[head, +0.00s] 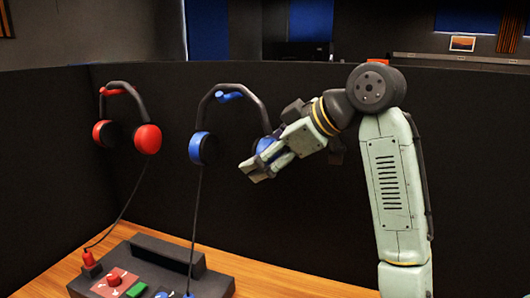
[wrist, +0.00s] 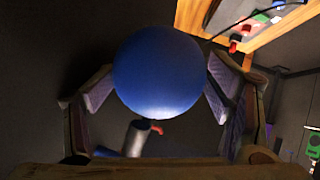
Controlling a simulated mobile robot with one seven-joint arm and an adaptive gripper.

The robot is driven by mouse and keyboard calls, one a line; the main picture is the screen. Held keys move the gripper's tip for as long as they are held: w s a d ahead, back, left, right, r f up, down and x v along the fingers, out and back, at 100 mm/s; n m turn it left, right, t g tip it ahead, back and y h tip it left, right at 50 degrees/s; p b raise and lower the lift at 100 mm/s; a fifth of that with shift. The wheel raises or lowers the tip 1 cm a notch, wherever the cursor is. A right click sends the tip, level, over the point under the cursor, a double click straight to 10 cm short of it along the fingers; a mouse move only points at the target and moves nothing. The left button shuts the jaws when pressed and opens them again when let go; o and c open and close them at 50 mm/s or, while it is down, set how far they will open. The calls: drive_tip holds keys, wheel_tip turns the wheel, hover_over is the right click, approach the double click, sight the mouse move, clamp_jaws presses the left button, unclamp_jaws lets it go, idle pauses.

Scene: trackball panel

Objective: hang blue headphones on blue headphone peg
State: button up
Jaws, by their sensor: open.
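The blue headphones (head: 203,149) have a dark band arching over the blue peg (head: 229,97) on the dark panel, and they appear to hang there. One blue ear cup is on the left, with a cord running down from it. The other is partly hidden behind my gripper (head: 258,170). In the wrist view, a round blue ear cup (wrist: 158,68) fills the space between the open fingers of my gripper (wrist: 158,90). Whether the fingers touch the cup cannot be told.
Red headphones (head: 147,139) hang on a red peg (head: 116,92) to the left. A dark control box (head: 168,252) with coloured buttons stands on the wooden desk (head: 262,278) below. The panel right of the blue headphones is bare behind my arm.

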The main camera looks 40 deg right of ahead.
drive_tip(key=shift+s+d+r, duration=0.1)
drive_tip(key=v, duration=1.1)
drive_tip(key=shift+s+r, duration=0.15)
drive_tip(key=shift+s, duration=0.2)
